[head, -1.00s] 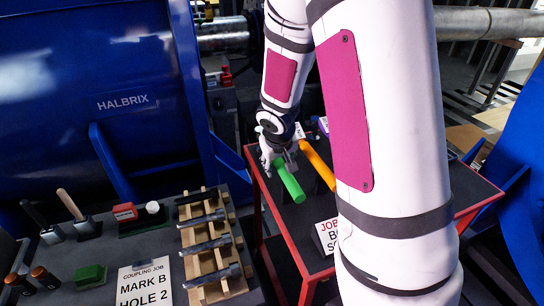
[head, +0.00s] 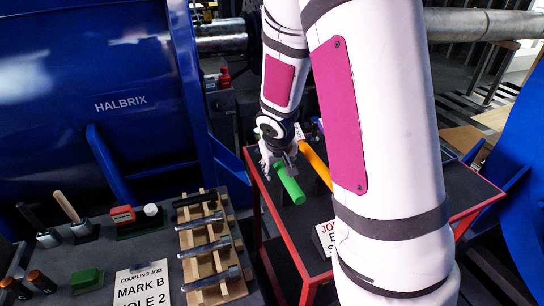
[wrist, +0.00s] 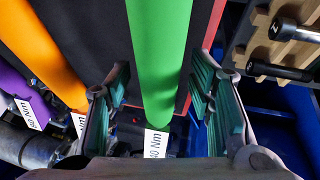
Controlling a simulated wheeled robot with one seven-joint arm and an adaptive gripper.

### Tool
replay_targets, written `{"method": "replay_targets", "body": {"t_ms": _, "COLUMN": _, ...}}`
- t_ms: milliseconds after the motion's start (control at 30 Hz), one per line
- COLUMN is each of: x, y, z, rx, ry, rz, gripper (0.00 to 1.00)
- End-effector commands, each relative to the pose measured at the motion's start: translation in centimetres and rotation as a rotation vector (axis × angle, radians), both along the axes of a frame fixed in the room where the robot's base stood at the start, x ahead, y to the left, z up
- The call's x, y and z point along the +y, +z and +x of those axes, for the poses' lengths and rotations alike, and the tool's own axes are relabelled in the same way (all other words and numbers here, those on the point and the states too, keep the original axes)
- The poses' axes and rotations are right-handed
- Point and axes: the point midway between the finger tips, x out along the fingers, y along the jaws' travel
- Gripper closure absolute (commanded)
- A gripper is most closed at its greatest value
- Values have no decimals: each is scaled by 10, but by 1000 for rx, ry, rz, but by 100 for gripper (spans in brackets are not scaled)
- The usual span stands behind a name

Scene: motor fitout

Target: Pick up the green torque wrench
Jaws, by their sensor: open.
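The green torque wrench (head: 289,184) lies on the dark top of the red-framed cart, its far part hidden behind my gripper in the head view. In the wrist view the green handle (wrist: 158,60) runs down the middle between my two fingers, with a white "40 Nm" label (wrist: 155,143) at its lower end. My gripper (wrist: 162,95) is open, one finger on each side of the green handle, with a gap visible on both sides. My gripper (head: 277,166) also shows at the wrench's far end in the head view.
An orange wrench (wrist: 45,50) lies left of the green one in the wrist view, close to the left finger. A purple wrench (wrist: 22,100) lies beyond it. A wooden rack (head: 213,255) with dark tools stands on the bench at left. A sign (head: 326,237) stands on the cart's near side.

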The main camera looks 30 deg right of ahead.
Motion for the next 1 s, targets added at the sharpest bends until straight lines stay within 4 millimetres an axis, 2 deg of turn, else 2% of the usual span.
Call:
{"method": "replay_targets", "body": {"t_ms": 400, "x": 0, "y": -1, "z": 0, "rx": 0, "ry": -1, "rz": 0, "gripper": 51}}
{"method": "replay_targets", "body": {"t_ms": 467, "x": 0, "y": -1, "z": 0, "rx": 0, "ry": -1, "rz": 0, "gripper": 63}}
{"method": "replay_targets", "body": {"t_ms": 633, "x": 0, "y": -1, "z": 0, "rx": 0, "ry": -1, "rz": 0, "gripper": 100}}
{"method": "replay_targets", "body": {"t_ms": 1000, "x": 0, "y": 0, "z": 1, "rx": -3, "ry": 0, "rz": 1, "gripper": 100}}
